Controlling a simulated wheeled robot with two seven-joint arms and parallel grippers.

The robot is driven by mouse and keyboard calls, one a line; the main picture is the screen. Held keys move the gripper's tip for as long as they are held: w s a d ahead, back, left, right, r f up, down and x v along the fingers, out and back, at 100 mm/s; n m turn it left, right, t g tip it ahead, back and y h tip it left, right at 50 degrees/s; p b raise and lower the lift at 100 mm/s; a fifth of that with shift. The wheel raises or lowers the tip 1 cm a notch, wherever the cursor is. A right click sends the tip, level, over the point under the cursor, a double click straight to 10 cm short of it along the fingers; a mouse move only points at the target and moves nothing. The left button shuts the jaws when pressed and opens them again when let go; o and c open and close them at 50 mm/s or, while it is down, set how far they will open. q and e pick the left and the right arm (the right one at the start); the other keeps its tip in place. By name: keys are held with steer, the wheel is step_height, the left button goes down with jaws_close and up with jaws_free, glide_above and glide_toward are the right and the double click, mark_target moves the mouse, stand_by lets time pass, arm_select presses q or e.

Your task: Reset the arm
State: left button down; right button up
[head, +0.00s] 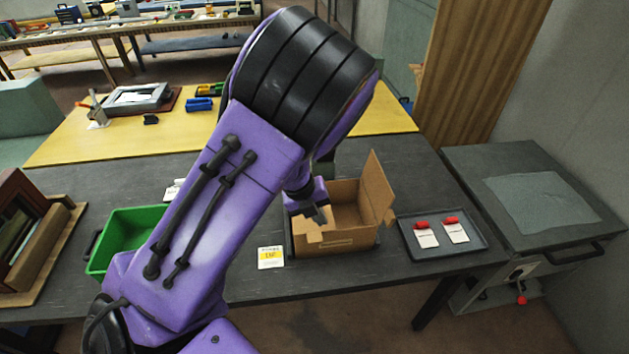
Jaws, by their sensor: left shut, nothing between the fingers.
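My left arm, purple with black bands and cables, rises from the bottom left and fills the middle of the head view. My left gripper (316,214) hangs at the near left edge of an open cardboard box (340,244), with its fingers shut and empty. Whether it touches the box, I cannot tell. The box stands on the dark table top with one flap raised on its right. My right gripper is not in view.
A green bin (118,236) stands left of my arm. A grey tray (466,251) with two red-topped tags lies right of the box. A yellow label card (271,257) lies left of the box. A grey cabinet (530,195) stands at the right. A yellow table section (75,145) lies behind.

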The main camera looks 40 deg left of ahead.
arm_select(q)
steer(key=v, duration=0.5)
steer(key=s+d+f+n+t, duration=0.1)
steer(key=d+f+n, duration=0.1)
steer(key=f+n, duration=0.4)
steer(key=s+d+f+n+t, duration=0.1)
steer(key=s+d+f+n, duration=0.1)
steer(key=f+n, duration=0.4)
steer(key=s+d+f+n+t, duration=0.1)
steer(key=d+f+n, duration=0.2)
steer(key=f+n, duration=0.3)
steer(key=shift+s+d+n, duration=0.2)
steer(key=shift+s+n, duration=0.1)
steer(key=shift+n, duration=0.4)
steer(key=s+a+f+n+g+y, duration=0.2)
steer(key=s+f+n+y, duration=0.15)
steer(key=s+n, duration=0.45)
steer(key=s+a+f+n+g+y, duration=0.1)
steer(key=s+a+f+n+y, duration=0.25)
steer(key=s+n, duration=0.45)
step_height(320, 180, down, 14)
steer(key=m+b, duration=0.2)
steer(key=b, duration=1.1)
steer(key=shift+s+d+h+b, duration=0.3)
steer(key=shift+d+h+b, duration=0.1)
steer(key=shift+s, duration=0.1)
